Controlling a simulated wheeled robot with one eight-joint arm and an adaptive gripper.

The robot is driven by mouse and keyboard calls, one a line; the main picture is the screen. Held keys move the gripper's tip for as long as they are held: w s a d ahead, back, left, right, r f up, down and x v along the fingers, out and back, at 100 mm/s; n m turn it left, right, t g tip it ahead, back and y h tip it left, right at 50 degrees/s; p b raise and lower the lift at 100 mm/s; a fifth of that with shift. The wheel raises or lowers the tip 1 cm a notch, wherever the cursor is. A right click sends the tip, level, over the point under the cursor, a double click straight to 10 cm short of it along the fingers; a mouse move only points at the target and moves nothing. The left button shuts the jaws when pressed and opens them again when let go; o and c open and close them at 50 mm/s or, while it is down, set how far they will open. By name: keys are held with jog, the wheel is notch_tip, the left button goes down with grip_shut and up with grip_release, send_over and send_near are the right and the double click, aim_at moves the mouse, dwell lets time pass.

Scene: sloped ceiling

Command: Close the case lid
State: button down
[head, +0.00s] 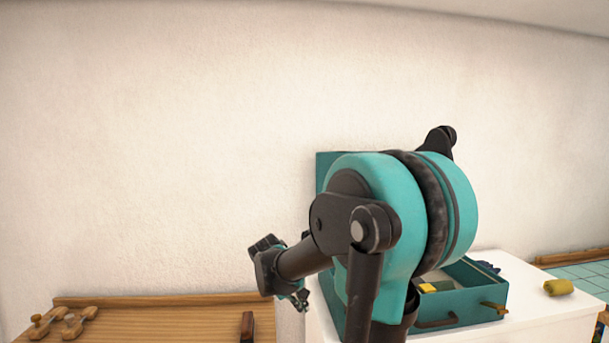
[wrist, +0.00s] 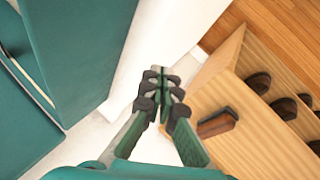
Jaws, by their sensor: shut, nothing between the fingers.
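The teal case (head: 462,312) stands on a white cabinet at the right in the head view, with a dark handle and a brass-coloured latch on its front. Its lid (head: 324,168) stands raised at the back, mostly hidden behind my arm. A yellow item (head: 428,287) shows inside the case. My gripper (head: 303,303) is left of the case, beside the cabinet's left side. In the wrist view, my gripper (wrist: 161,74) has its fingers together with nothing between them. Teal panels of the case (wrist: 80,45) fill the left there, apart from the fingers.
A wooden bench (head: 150,318) at the left holds knobbed wooden pieces (head: 64,322) and a brown-handled object (head: 247,325). The wall is behind everything.

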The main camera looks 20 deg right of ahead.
jog(key=w+d+r+h, duration=0.2)
jog(key=w+r+h, duration=0.2)
jog(key=w+r, duration=0.7)
jog(key=w+d+r+g+h, duration=0.15)
jog(key=w+r+h, duration=0.25)
jog(key=w+r, duration=0.6)
jog(key=w+d+r+h, duration=0.2)
jog(key=w+r+h, duration=0.2)
jog(key=w+r, duration=0.7)
jog(key=d, duration=0.3)
jog(key=s+d+r, duration=0.1)
jog(key=d, duration=0.2)
jog(key=d+r, duration=0.1)
jog(key=d, duration=0.2)
jog(key=shift+s+d+r, duration=0.1)
jog(key=shift+s, duration=0.3)
jog(key=shift+s, duration=0.1)
